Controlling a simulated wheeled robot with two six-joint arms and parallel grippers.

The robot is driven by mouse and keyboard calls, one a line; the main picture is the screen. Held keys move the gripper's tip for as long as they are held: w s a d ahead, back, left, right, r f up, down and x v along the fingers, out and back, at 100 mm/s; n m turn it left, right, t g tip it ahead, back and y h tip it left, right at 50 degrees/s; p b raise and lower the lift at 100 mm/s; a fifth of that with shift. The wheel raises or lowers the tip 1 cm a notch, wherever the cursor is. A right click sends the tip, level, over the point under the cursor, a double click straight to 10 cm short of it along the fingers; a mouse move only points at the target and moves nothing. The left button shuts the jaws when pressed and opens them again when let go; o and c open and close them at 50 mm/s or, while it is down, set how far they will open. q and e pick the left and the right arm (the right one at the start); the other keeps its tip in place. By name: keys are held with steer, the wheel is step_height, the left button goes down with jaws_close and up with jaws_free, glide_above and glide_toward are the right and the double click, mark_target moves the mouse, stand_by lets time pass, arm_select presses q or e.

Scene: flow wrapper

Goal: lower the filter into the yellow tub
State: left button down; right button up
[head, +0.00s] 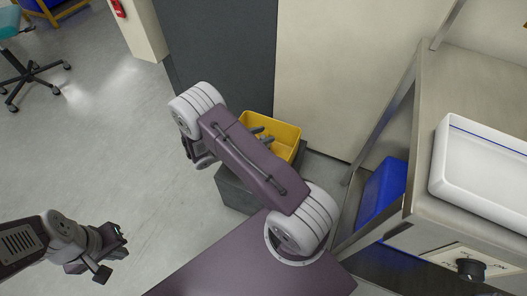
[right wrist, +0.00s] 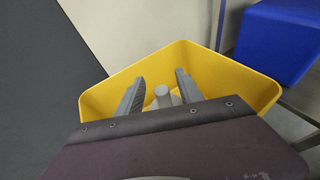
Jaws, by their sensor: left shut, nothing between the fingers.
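The yellow tub (head: 287,130) stands on a dark grey box, partly hidden behind my right arm in the head view. In the right wrist view the tub (right wrist: 232,80) fills the middle. My right gripper (right wrist: 160,82) reaches into the tub with its two grey fingers apart. A pale grey rounded piece, seemingly the filter (right wrist: 162,97), shows low between the fingers, with gaps visible on both sides. Its lower part is hidden by the gripper body. My left gripper (head: 112,256) is shut and empty over the floor at the lower left, far from the tub.
A metal bench (head: 480,90) with a white tray (head: 480,165) on it stands at the right. A blue bin (head: 382,192) sits beneath it, right of the tub. A dark panel and pale wall rise behind the tub.

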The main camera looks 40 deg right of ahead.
steer(key=p+v, duration=0.4)
steer(key=v, duration=0.5)
